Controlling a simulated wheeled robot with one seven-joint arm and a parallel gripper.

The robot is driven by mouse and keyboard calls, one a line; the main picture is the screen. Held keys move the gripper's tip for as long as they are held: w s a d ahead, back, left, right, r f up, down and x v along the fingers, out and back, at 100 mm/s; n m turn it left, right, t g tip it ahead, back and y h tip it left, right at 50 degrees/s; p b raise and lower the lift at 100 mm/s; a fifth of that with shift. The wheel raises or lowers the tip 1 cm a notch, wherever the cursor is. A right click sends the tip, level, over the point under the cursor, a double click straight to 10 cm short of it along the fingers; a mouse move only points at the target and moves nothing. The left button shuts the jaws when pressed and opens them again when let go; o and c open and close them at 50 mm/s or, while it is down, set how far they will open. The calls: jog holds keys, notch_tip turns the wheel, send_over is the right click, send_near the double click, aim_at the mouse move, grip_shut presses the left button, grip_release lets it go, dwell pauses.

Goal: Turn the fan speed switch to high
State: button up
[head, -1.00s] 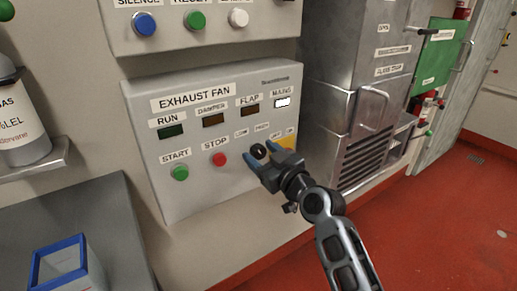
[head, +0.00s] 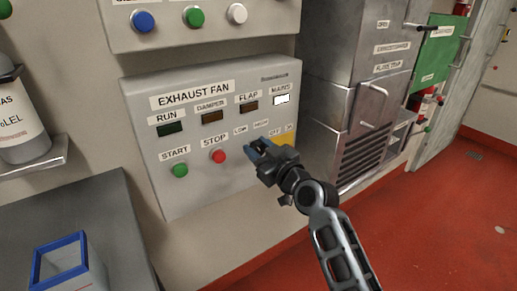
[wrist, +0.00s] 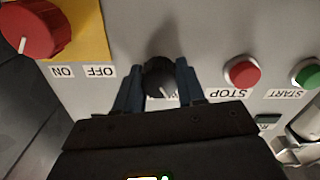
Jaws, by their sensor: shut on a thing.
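The fan speed switch is a black round knob (wrist: 160,78) on the grey exhaust fan panel (head: 205,195), seen between my fingers in the wrist view. Its small white mark faces the labels, but I cannot tell which one it points to. In the head view the LOW label (head: 240,130) and HIGH label (head: 261,125) sit just above the knob, which my fingers largely hide. My gripper (head: 258,149) is shut on the knob, with one blue finger on each side; it also shows in the wrist view (wrist: 160,84).
A red rotary switch (wrist: 45,25) on a yellow plate (head: 287,139), labelled ON and OFF, is close beside my gripper. The red STOP button (head: 219,156) and green START button (head: 180,170) are to the left. A grey metal cabinet (head: 345,75) stands to the right.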

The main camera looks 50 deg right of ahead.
jog(key=shift+m, duration=0.6)
jog(key=m+p, duration=0.1)
jog(key=m, duration=0.3)
jog(key=shift+r+m+p, duration=0.15)
jog(key=shift+m+p, duration=0.15)
jog(key=shift+p, duration=0.05)
jog(key=m+p, duration=0.2)
jog(key=m, duration=0.3)
jog(key=shift+d+m, duration=0.15)
jog(key=shift+m, duration=0.55)
jog(key=o, duration=1)
